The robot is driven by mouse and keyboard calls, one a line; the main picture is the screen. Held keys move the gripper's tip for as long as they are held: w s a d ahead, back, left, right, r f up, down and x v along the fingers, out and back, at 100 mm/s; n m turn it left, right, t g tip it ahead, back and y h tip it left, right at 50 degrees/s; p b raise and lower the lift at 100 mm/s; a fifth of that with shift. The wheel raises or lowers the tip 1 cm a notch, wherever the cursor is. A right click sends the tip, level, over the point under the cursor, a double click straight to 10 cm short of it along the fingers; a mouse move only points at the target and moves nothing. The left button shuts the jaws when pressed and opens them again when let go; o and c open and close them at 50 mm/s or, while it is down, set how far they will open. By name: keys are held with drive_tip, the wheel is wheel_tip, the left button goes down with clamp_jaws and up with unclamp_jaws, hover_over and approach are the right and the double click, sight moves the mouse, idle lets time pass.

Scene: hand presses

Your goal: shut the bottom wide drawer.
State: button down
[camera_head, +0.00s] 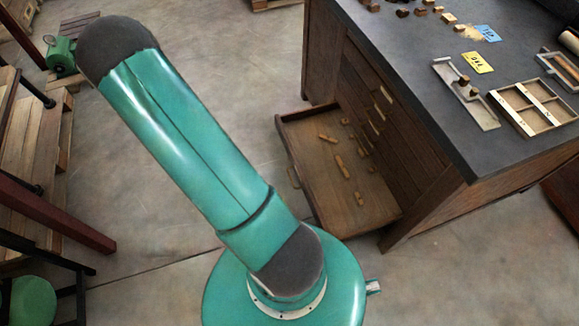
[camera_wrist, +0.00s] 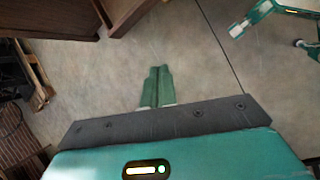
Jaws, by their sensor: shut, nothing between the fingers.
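The bottom wide drawer (camera_head: 312,160) stands pulled out of the dark wooden cabinet (camera_head: 425,170) in the head view, low over the floor. Its front panel faces left, with a handle on it, and small wooden blocks lie inside. My gripper (camera_wrist: 157,78) shows in the wrist view, its green fingers shut together and empty above bare floor. Brown wooden panels (camera_wrist: 50,18) show at the top left of the wrist view; I cannot tell which part of the furniture they are. In the head view my arm rises toward the upper left, and my gripper is not seen there.
The cabinet's dark top (camera_head: 400,50) holds printing blocks, a yellow card (camera_head: 477,62) and a wooden frame (camera_head: 535,106). A green motor (camera_head: 61,54) and pallets stand at the left, with a green stool (camera_head: 33,300) below.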

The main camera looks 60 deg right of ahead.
drive_tip(key=s+d+f+n+g, duration=0.1)
drive_tip(key=s+d+f, duration=0.2)
drive_tip(key=f, duration=0.3)
drive_tip(key=s+d+f+n+g, duration=0.1)
drive_tip(key=s+d+f, duration=0.15)
drive_tip(key=f, duration=0.45)
drive_tip(key=n+g+h, duration=0.1)
drive_tip(key=n, duration=0.2)
approach(297, 168)
wheel_tip(297, 168, down, 4)
drive_tip(key=shift+s+d+f, duration=0.25)
drive_tip(key=shift+s+d, duration=0.25)
drive_tip(key=shift+d, duration=0.05)
drive_tip(key=shift+s+d+f, duration=0.25)
drive_tip(key=shift+s+d, duration=0.25)
drive_tip(key=shift+d, duration=0.05)
drive_tip(key=shift+s+d, duration=0.3)
drive_tip(key=shift+d, duration=0.05)
